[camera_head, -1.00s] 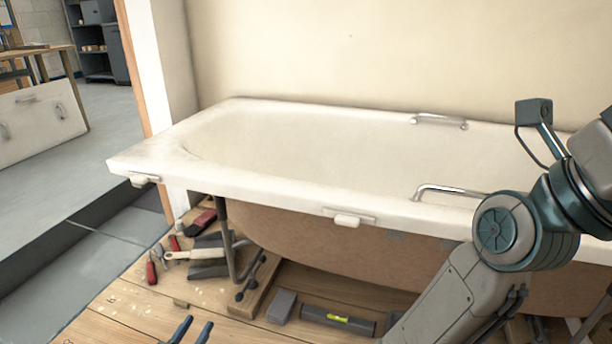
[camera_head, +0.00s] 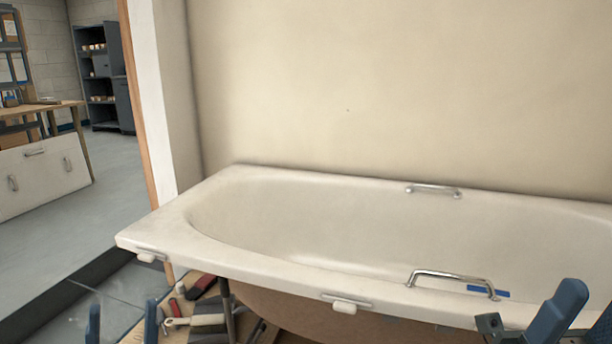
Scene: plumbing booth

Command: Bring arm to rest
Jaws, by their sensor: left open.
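My left gripper (camera_head: 122,324) shows at the bottom left edge as two blue fingertips set well apart. It is open, with nothing seen between the tips. It is in front of the bathtub's left end, near the tools below. A blue and dark part of my right arm, seemingly its gripper (camera_head: 572,318), shows at the bottom right corner in front of the tub's near rim. It is cut off by the frame, so its jaw state is unclear. The white bathtub (camera_head: 300,216) stands against the wall.
Metal grab handles (camera_head: 452,277) and (camera_head: 434,190) sit on the tub's rims. A blue strip (camera_head: 488,290) lies by the near handle. Hand tools (camera_head: 190,315) lie below the tub's left end. A workbench (camera_head: 50,107) and shelf (camera_head: 104,80) stand far left.

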